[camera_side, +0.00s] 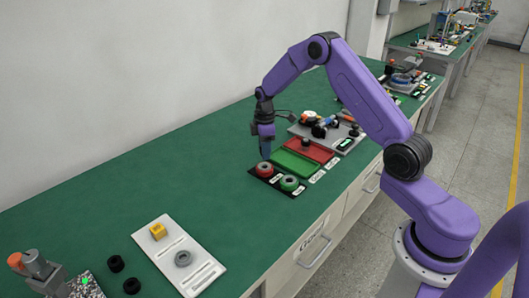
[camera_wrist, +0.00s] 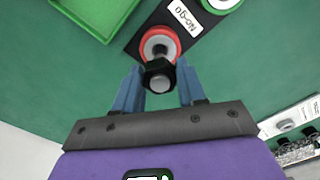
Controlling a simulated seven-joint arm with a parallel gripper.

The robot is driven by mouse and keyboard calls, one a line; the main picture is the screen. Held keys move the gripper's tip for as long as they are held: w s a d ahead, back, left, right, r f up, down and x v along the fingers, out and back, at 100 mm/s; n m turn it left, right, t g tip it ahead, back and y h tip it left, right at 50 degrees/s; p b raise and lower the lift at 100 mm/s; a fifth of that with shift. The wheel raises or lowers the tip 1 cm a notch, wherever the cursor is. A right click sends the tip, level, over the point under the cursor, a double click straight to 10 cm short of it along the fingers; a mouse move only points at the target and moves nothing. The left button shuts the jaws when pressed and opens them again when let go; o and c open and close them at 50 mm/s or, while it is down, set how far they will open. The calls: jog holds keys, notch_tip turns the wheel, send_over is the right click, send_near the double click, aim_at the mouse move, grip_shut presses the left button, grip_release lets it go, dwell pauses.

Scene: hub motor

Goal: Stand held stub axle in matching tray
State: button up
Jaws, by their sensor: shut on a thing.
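My gripper (camera_wrist: 159,82) is shut on a dark stub axle (camera_wrist: 158,70) with a pale round end; the axle also has a black hex-like collar. In the side view my gripper (camera_side: 265,154) hangs just above the red ring gauge (camera_side: 263,171), and the axle cannot be made out there. In the wrist view the red ring (camera_wrist: 160,37), beside a "No-go" label, is just beyond the axle; contact cannot be told. The green tray (camera_side: 290,164) looks empty. The red tray (camera_side: 321,153) lies behind it, with a dark part (camera_side: 305,143) at its left end.
A green ring gauge (camera_side: 289,184) sits beside the red one on a black plate. A grey fixture board (camera_side: 345,132) with parts stands behind the trays. Bench between is clear.

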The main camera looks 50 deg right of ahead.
jog(key=shift+r, duration=0.9)
